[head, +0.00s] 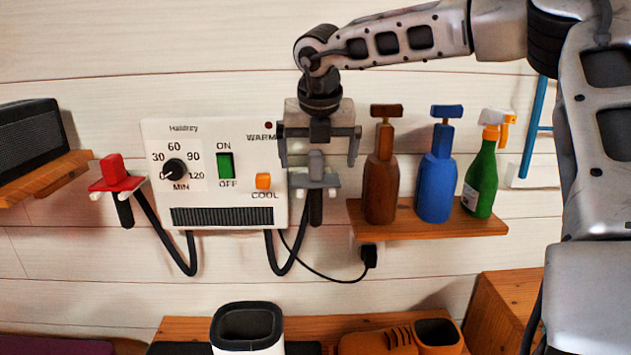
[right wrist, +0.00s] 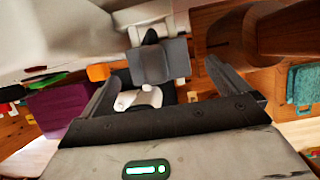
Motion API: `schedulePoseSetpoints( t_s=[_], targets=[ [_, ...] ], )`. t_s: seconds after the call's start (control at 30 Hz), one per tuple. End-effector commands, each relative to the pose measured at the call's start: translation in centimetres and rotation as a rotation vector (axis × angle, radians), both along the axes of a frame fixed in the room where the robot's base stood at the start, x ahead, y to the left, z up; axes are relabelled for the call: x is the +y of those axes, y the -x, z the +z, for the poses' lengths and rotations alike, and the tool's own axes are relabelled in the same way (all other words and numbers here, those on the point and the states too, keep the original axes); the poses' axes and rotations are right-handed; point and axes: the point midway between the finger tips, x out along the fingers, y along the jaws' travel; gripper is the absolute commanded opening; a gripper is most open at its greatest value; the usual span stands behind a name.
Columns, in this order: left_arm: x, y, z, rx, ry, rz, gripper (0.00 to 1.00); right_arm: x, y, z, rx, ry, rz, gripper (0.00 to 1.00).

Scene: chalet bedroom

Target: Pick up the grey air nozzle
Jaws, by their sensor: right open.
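The grey air nozzle (head: 316,163) sits in a pale holder (head: 318,180) at the right side of the white dryer panel (head: 216,142). Its dark hose hangs below. My right gripper (head: 319,158) is open, pointing down, with one finger on each side of the nozzle. In the right wrist view the grey nozzle (right wrist: 158,62) shows as a block between the two spread fingers, and no grip on it is visible. My left gripper is not in view.
A red nozzle (head: 115,173) sits in a holder at the panel's left. Brown (head: 381,180), blue (head: 437,180) and green (head: 482,178) spray bottles stand on a wooden shelf (head: 430,231) close to the right of my gripper. Boots (head: 247,325) stand below.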

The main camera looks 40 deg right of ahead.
Motion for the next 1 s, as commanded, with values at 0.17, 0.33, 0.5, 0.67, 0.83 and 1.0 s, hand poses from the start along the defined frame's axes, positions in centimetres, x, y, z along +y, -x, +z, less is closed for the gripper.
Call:
schedulePoseSetpoints(
  t_s=[0.17, 0.33, 0.5, 0.67, 0.83, 1.0],
  targets=[
    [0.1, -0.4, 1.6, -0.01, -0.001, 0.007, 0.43, -0.5, -1.1, -2.2, 0.007, -0.003, -0.001, 1.0],
    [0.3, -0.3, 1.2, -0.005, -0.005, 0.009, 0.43, -1.0, -1.6, -4.0, 0.003, -0.002, -0.001, 1.0],
    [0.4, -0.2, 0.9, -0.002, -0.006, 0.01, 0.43, -1.0, -1.7, -4.3, 0.001, -0.001, -0.001, 1.0],
    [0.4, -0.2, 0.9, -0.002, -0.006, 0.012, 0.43, -1.0, -1.7, -4.3, 0.001, -0.001, -0.001, 0.81],
    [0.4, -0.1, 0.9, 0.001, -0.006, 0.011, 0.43, -1.0, -1.7, -4.2, -0.001, -0.001, -0.001, 0.59],
    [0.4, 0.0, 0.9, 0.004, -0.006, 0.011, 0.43, -1.0, -1.7, -4.2, -0.001, -0.001, -0.001, 0.59]
  ],
)
